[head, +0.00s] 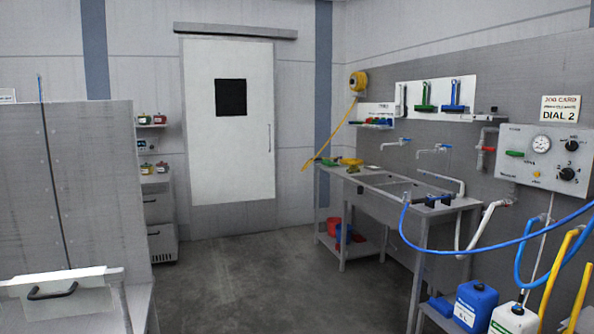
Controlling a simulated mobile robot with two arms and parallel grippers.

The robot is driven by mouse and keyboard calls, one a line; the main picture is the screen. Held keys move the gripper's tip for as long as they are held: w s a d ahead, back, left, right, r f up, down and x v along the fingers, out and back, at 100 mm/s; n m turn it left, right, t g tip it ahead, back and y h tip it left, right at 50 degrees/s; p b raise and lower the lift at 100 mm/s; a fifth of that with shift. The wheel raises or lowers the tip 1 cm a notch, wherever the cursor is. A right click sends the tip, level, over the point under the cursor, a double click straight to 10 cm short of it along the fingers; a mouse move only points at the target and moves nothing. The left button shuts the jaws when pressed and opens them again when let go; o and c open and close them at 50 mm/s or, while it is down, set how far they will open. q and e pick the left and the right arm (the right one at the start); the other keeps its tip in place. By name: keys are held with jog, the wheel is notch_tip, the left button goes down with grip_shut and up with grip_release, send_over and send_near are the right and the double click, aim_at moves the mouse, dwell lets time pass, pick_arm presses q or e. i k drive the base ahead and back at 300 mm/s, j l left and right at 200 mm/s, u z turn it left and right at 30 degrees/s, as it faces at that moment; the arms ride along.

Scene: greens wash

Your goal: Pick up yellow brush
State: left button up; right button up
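I cannot pick out a yellow brush for certain. A small yellow item (351,161) lies at the far end of the steel sink bench (375,181), too small to tell whether it is a brush. The wall rack (462,93) holds a green brush (425,96), a blue brush (455,96) and a white tool (400,98). Neither of my grippers is in view.
A yellow hose (340,126) hangs from a reel (357,81). A blue hose (500,240) crosses the near right, above a blue jug (474,305) and a white jug (513,319). A grey partition (85,190) stands left. The middle floor (250,265) is clear.

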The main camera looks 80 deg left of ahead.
aim_at(353, 169)
jog(key=u, duration=2.45)
jog(key=i+z, duration=0.15)
jog(key=i, duration=3.6)
jog(key=j, duration=0.1)
